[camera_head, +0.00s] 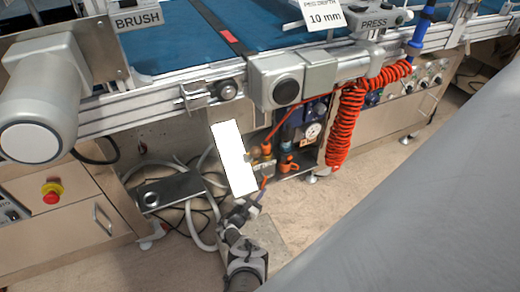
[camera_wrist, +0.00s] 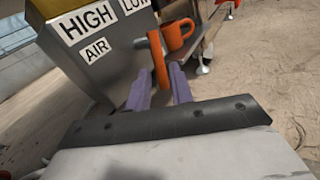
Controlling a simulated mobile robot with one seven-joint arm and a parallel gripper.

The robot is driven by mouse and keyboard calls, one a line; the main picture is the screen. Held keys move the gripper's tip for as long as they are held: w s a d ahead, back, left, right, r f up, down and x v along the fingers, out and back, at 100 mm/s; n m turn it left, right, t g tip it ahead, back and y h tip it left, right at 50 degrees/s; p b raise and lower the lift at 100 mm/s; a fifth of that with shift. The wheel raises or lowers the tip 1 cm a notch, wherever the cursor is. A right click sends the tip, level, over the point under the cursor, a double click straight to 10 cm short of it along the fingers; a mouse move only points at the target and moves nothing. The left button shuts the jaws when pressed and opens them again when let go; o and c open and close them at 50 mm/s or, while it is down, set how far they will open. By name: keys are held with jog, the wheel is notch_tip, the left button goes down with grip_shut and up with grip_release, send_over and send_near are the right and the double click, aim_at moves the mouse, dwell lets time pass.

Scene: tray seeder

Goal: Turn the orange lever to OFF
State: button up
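The orange lever (camera_wrist: 158,62) shows in the wrist view as a long upright bar beside a grey metal box (camera_wrist: 120,68) labelled HIGH, AIR and a partly cut-off LOW. My gripper (camera_wrist: 158,80) has its two lavender fingers spread apart, with the lever's lower end between the fingertips. I cannot tell whether either finger touches it. A second orange part (camera_wrist: 179,34), shaped like a cup handle, sits just behind to the right. In the head view my gripper (camera_head: 257,199) is low, below the machine's open bay. No OFF mark is readable.
A white panel (camera_head: 233,158) stands left of the bay and hides part of it. A red coiled hose (camera_head: 345,125) hangs to the right. Grey hoses and a dark plate (camera_head: 170,191) lie left of my arm. The floor (camera_head: 325,215) to the right is clear.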

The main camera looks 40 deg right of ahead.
jog(key=shift+x, duration=0.8)
jog(key=shift+c, duration=0.3)
grip_shut()
jog(key=f+h+b, duration=0.1)
jog(key=b, duration=0.2)
jog(key=shift+d+n, duration=0.2)
jog(key=shift+n, duration=0.1)
jog(key=b, duration=0.1)
jog(key=n+t+h+b, duration=0.1)
jog(key=shift+s+d+r+h+b, duration=0.1)
jog(key=shift+d+r+h+b, duration=0.05)
jog(key=shift+d+h+b, duration=0.15)
jog(key=shift+o, duration=0.3)
grip_release()
